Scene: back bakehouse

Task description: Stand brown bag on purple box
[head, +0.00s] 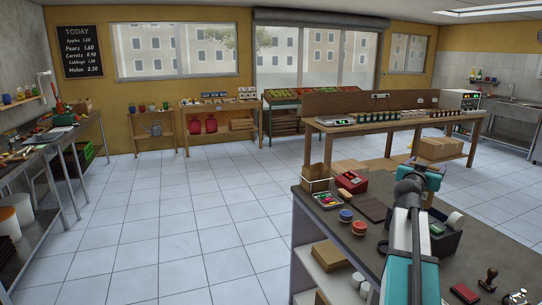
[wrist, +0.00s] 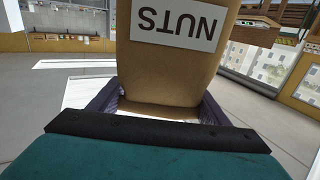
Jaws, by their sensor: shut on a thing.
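The brown bag (wrist: 165,70) fills the middle of the wrist view. It has a white label (wrist: 178,22) reading NUTS, upside down in that picture. My gripper (wrist: 158,105) is shut on it, with a dark finger on each side. In the head view my gripper (head: 425,175) is above the dark counter on the right. The bag is mostly hidden there by my arm; a brown patch just below the gripper may be part of it. I cannot make out a purple box for certain in either view.
A long wooden table (head: 385,118) stands behind. The tiled floor at left is clear.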

